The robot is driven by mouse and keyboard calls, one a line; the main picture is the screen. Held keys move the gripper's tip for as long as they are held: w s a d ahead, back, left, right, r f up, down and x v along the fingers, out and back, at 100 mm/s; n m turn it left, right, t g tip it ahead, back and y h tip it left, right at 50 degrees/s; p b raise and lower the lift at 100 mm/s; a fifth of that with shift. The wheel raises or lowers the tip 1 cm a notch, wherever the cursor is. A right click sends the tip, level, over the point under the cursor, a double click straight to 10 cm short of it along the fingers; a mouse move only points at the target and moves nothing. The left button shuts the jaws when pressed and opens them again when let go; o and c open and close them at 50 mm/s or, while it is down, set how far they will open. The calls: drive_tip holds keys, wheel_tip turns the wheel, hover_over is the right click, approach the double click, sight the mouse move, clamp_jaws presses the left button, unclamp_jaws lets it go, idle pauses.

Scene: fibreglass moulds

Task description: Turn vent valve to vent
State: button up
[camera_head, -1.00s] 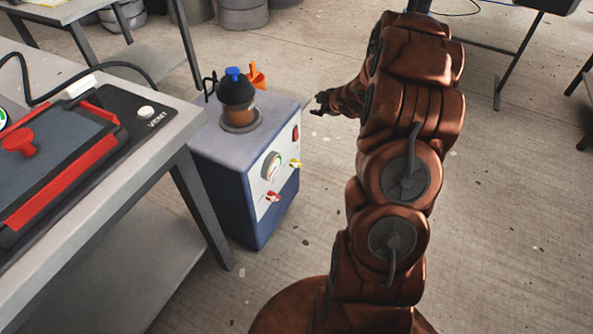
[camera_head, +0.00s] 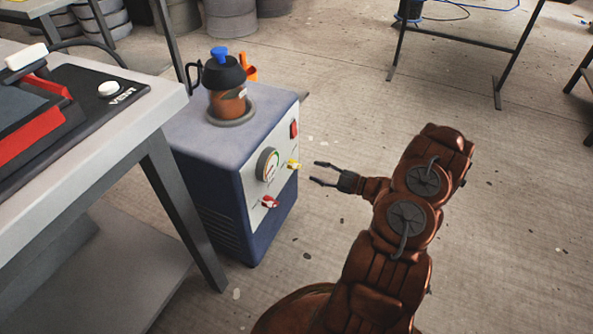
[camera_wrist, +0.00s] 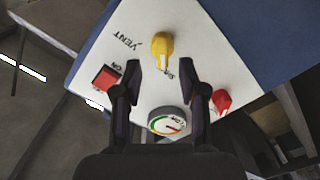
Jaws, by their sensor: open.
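The yellow vent valve knob (camera_head: 293,164) is on the white front panel of a blue box in the head view. It also shows in the wrist view (camera_wrist: 161,46), with the printed word VENT to its upper left and a partly hidden label below it. I cannot tell for sure which label it points at. My gripper (camera_head: 316,172) is open and empty, a short way in front of the panel. In the wrist view my gripper (camera_wrist: 160,70) has its fingertips spread either side of a line to the yellow knob, apart from it.
The panel has a round gauge (camera_head: 267,165), a red knob (camera_head: 270,202) and a red switch (camera_head: 294,129). A dark-topped jar (camera_head: 227,92) stands on the box. A table (camera_head: 110,155) with a button marked VENT (camera_head: 108,89) is at left.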

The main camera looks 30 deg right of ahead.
sight(301, 166)
drive_tip(key=shift+b+x, duration=1.25)
drive_tip(key=shift+x, duration=2.6)
drive_tip(key=shift+s+a, duration=0.1)
drive_tip(key=c, duration=0.8)
